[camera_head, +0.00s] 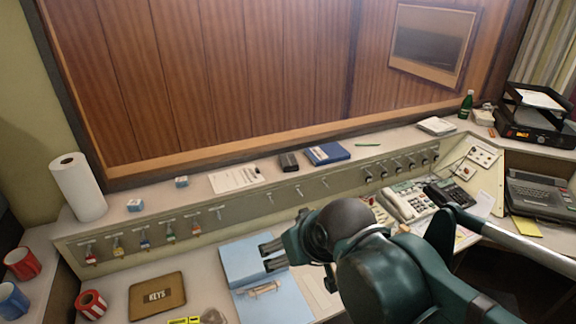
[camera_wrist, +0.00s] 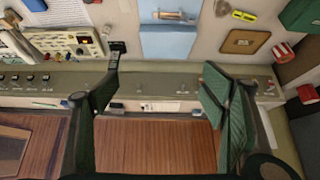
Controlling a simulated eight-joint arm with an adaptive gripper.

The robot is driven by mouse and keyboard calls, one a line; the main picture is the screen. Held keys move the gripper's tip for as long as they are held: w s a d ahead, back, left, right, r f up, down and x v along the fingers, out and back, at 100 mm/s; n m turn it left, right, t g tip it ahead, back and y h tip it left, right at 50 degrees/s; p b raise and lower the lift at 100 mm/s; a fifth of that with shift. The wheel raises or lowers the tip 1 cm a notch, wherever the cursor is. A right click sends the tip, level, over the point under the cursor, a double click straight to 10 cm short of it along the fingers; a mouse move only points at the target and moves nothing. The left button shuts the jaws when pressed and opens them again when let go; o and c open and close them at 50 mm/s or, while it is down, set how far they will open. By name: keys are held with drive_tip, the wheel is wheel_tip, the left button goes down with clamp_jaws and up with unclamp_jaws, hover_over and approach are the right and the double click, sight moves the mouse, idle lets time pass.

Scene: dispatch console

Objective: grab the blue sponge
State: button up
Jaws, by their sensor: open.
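I cannot make out a blue sponge for certain. Two small blue-and-white blocks stand on the ledge: one (camera_head: 135,205) beside the paper towel roll, the other (camera_head: 182,182) further right. Either could be the sponge; they are too small to tell. My gripper (camera_head: 271,256) is open and empty, above the light blue folder (camera_head: 272,300) on the desk, well right of both blocks and apart from them. In the wrist view my gripper (camera_wrist: 162,60) shows its fingers spread wide, with the folder (camera_wrist: 168,42) beyond them. Neither block is clear in that view.
The paper towel roll (camera_head: 78,187) stands at the ledge's left end. A clipboard (camera_head: 236,179), a dark stapler-like object (camera_head: 289,162) and a blue book (camera_head: 327,153) lie along the ledge. Phones (camera_head: 408,202) stand right.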

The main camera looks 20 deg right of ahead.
drive_tip(key=shift+w+d, duration=0.1)
idle(0.3)
drive_tip(key=w+d+f+m+g+b, duration=0.1)
drive_tip(key=w+d+f+m, duration=0.25)
drive_tip(key=d, duration=0.45)
drive_tip(key=w+d+f+m+g+h+b, duration=0.1)
drive_tip(key=w+d+f+m+g, duration=0.2)
drive_tip(key=d, duration=0.4)
drive_tip(key=w+d+f+m+b, duration=0.1)
drive_tip(key=w+d+f+m, duration=0.2)
drive_tip(key=w+d, duration=0.35)
drive_tip(key=s+d+f+m+g, duration=0.1)
drive_tip(key=d+f+m, duration=0.1)
drive_tip(key=d+f, duration=0.4)
drive_tip(key=s+d+f+m+g+b, duration=0.1)
drive_tip(key=d+f+m, duration=0.2)
drive_tip(key=d+f, duration=0.4)
drive_tip(key=s+d+f+m+g+y, duration=0.1)
drive_tip(key=d+f, duration=0.5)
drive_tip(key=d, duration=0.7)
drive_tip(key=shift+s+d+f+m+b, duration=0.15)
drive_tip(key=shift+s+m+b, duration=0.1)
drive_tip(key=shift+m, duration=0.35)
drive_tip(key=shift+s+a+f+m+b, duration=0.1)
drive_tip(key=shift+s+f+m+b, duration=0.1)
drive_tip(key=shift+m, duration=0.35)
drive_tip(key=shift+s+d+f, duration=0.15)
drive_tip(key=shift+d+f, duration=0.05)
drive_tip(key=shift+d, duration=0.05)
drive_tip(key=shift+f, duration=1.25)
